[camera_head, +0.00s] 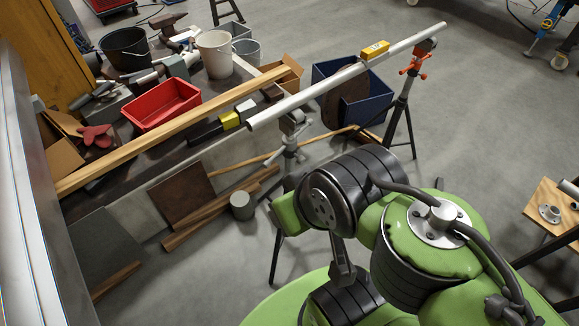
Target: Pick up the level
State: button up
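A small yellow level (375,50) lies on top of a long grey pipe (335,82), nearer the pipe's far right end. The pipe rests on stands and slants up to the right. The level looks in line with the pipe and nothing holds it. My green and black arm fills the lower right of the head view, well below and in front of the level. My gripper does not show in this view, so I cannot see its fingers.
A workbench at left holds a red bin (160,104), a white bucket (215,54), a black bucket (125,49) and a long wooden beam (165,133). A blue bin (352,92) stands behind the pipe. A pipe stand (405,95) supports its right end.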

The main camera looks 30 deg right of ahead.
aim_at(375, 53)
jog(key=l+z, duration=0.1)
jog(key=z, duration=0.55)
jog(key=k+l, duration=0.05)
